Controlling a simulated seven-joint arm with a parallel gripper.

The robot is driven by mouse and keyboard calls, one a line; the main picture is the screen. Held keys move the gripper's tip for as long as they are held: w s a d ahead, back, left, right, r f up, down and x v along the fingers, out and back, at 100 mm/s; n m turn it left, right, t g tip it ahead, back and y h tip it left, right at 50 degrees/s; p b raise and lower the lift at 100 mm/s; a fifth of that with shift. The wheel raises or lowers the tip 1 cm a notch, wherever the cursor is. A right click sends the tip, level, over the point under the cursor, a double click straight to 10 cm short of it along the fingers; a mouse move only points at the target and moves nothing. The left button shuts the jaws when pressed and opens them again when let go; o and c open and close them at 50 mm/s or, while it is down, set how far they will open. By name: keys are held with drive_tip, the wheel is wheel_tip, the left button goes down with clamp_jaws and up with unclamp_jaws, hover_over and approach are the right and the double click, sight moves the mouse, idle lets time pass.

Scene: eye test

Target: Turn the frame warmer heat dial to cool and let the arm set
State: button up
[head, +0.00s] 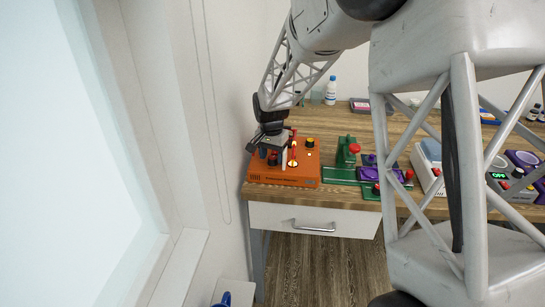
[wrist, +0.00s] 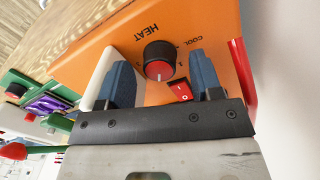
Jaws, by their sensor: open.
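The orange frame warmer (head: 300,177) sits at the left end of the wooden bench; its orange top (wrist: 205,22) fills much of the wrist view. The heat dial (wrist: 158,60) is a black knob with a red cap, beside printed HEAT and COOL labels. A pale mark on the cap faces the lower edge of the wrist picture; its exact setting is unclear. My gripper (wrist: 159,62) is open, with one blue-grey finger on each side of the dial in the picture. I cannot tell whether they touch it. In the head view my gripper (head: 271,150) is over the warmer's left part.
A red rocker switch (wrist: 181,90) is close to the dial, near the right finger. A green device (head: 347,152) with a red knob and a purple device (head: 378,172) stand right of the warmer. A white bottle (head: 330,90) stands behind. The wall is close on the left.

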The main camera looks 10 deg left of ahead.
drive_tip(key=shift+f, duration=0.35)
drive_tip(key=c, duration=0.9)
